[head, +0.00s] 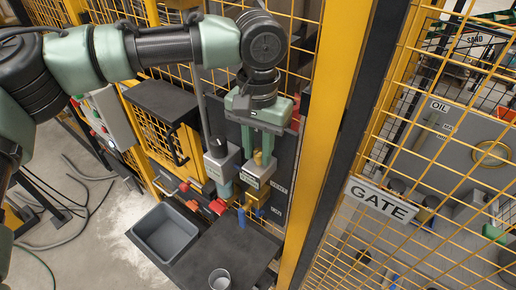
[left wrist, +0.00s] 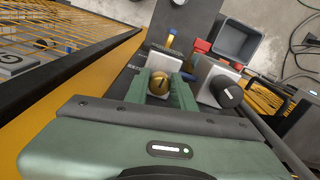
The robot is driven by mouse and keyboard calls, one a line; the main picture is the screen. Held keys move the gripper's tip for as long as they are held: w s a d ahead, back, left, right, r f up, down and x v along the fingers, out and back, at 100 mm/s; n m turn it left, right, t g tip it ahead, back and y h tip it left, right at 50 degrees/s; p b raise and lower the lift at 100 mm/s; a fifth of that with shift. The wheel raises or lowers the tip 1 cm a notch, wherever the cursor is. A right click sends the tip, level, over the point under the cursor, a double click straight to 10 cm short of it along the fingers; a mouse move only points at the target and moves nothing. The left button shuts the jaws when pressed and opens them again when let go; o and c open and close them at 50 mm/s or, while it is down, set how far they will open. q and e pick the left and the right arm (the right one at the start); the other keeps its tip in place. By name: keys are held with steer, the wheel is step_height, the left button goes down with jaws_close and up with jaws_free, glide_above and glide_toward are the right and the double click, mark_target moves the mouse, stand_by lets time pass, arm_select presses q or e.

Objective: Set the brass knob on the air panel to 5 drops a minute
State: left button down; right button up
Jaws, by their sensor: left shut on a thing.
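The brass knob (left wrist: 159,86) shows between the green fingers of my left gripper (left wrist: 165,84) in the left wrist view, with a dark mark across its face. In the head view the left gripper (head: 262,150) points down over the air panel (head: 291,120), its fingers closed around the brass knob (head: 258,158). The knob sits on top of a grey block (head: 254,174) with a small label, too small to read. No drop scale is legible. My right gripper does not show in either view.
A black knob (head: 217,146) on a second grey block stands left of the brass one. A dark shelf below holds a grey bin (head: 165,237) and a metal cup (head: 220,279). Yellow mesh fencing with a GATE sign (head: 381,198) stands at right.

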arm_select(q)
steer(key=m, duration=0.5)
steer(key=shift+w, duration=0.1)
steer(key=m, duration=0.5)
steer(key=shift+w+m, duration=0.1)
steer(key=shift+m, duration=0.2)
stand_by(0.4)
steer(key=c, duration=1.2)
jaws_free()
